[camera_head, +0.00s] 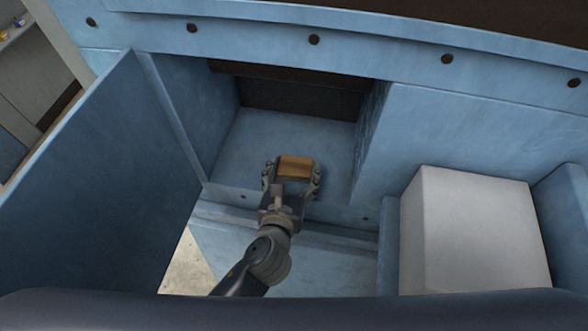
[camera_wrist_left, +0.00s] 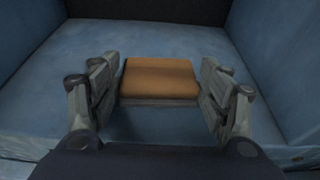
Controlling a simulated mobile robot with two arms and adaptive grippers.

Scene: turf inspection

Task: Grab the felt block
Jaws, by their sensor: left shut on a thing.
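The felt block (camera_head: 295,167) is an orange-brown block with a greyish lower edge, inside an open blue compartment near its front. My left gripper (camera_head: 292,176) reaches in from the front with one finger on each side of the block and is shut on it. In the left wrist view the felt block (camera_wrist_left: 160,78) sits between the two fingers of my left gripper (camera_wrist_left: 161,85). I cannot tell whether it rests on the compartment floor or is slightly raised. My right gripper is not in view.
The blue compartment (camera_head: 245,140) has side walls and a dark back. An open blue door (camera_head: 105,190) stands at the left. A large pale grey box (camera_head: 475,235) stands at the right. A blue ledge with dark studs (camera_head: 380,50) runs above the opening.

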